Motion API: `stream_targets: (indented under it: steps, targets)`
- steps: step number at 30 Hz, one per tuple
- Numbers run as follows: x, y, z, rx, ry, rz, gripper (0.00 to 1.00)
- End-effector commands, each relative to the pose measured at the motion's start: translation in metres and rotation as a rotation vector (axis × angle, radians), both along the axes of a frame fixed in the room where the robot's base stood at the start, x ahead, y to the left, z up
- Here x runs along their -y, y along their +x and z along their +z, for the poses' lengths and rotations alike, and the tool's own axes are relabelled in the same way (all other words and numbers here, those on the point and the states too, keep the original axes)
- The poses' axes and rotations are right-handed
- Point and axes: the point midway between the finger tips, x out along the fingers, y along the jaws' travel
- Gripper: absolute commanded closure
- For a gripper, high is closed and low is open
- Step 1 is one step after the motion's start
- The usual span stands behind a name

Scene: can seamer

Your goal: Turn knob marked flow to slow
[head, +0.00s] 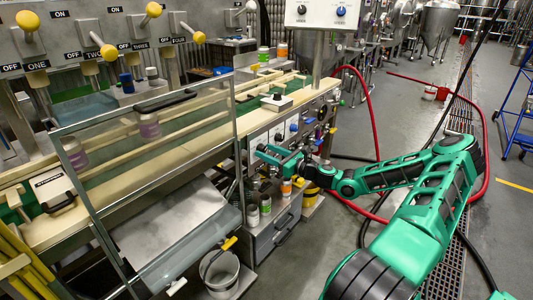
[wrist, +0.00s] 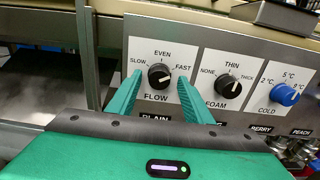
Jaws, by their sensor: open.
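The black flow knob (wrist: 158,76) sits on a white plate marked SLOW, EVEN and FAST, with FLOW below it. Its pale pointer line seems to lean to the right, toward FAST. My gripper (wrist: 159,84) is open, with one green finger on each side of the knob in the wrist view. I cannot tell whether either finger touches it. In the head view my gripper (head: 269,156) is at the front panel of the machine, and the flow knob is hard to make out there.
Right of the flow knob are a black foam knob (wrist: 233,84) and a blue cold knob (wrist: 285,94). Taps stand below the panel. A glass guard (head: 150,180) is left of my gripper. A red hose (head: 362,100) runs over the floor.

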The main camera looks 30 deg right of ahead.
Motion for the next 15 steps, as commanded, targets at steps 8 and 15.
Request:
stream_targets:
  steps: [8,15]
  targets:
    - [-0.0028,0.008,-0.0004,-0.001,0.0,-0.001,0.54]
    - [-0.0029,0.0078,-0.0004,-0.001,0.0,0.0,0.75]
